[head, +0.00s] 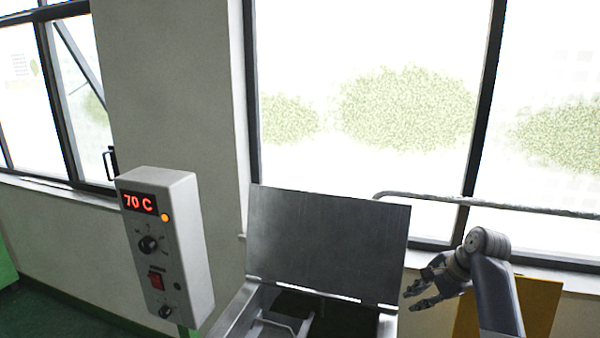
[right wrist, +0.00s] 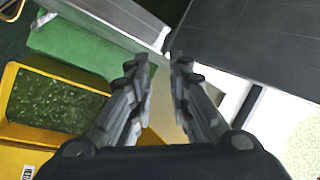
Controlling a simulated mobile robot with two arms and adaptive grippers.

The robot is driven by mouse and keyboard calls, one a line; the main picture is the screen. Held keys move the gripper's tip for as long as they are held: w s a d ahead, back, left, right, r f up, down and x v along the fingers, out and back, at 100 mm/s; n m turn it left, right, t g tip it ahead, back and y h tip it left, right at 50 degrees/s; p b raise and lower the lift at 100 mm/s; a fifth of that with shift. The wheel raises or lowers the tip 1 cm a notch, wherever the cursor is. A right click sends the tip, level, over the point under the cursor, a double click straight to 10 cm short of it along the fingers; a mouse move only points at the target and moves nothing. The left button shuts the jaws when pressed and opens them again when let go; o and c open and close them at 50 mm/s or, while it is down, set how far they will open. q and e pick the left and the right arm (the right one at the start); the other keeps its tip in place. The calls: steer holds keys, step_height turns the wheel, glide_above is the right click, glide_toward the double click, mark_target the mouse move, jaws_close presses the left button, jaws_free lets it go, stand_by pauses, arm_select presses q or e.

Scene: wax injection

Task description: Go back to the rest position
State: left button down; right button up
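My right gripper (head: 412,297) is at the lower right in the head view, just right of the raised metal lid (head: 325,245) of a tank. Its fingers are spread apart. In the right wrist view my right gripper (right wrist: 161,64) shows two separate fingers with a gap and nothing held between them. My left gripper is not in view.
A grey control box (head: 165,245) reading "70 C" stands left of the open metal tank (head: 237,312). A rail runs along the windows behind. A yellow bin (right wrist: 22,135) with green contents and a green block (right wrist: 75,48) lie below the right gripper.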

steer(key=s+a+f+n+h, duration=0.35)
steer(key=s+f+n, duration=0.55)
steer(key=s+f, duration=0.95)
steer(key=s+a+r+n+g, duration=0.1)
steer(key=s+a+n, duration=0.25)
steer(key=s, duration=0.75)
steer(key=s+a+r+n, duration=0.2)
steer(key=s+n, duration=0.2)
steer(key=s, duration=0.7)
step_height(320, 180, down, 36)
steer(key=s+g+b, duration=0.1)
steer(key=s+b, duration=0.1)
steer(key=b, duration=0.6)
steer(key=s+d+f+b, duration=0.1)
steer(key=s+f+b, duration=0.2)
steer(key=s+f, duration=0.5)
steer(key=s+d+f+g+b, duration=0.1)
steer(key=s+d+f+b, duration=0.1)
steer(key=s+f, duration=0.6)
step_height(320, 180, down, 5)
steer(key=shift+s+d+f+g+b, duration=0.2)
steer(key=shift+s+g+b, duration=0.15)
steer(key=shift+b, duration=0.4)
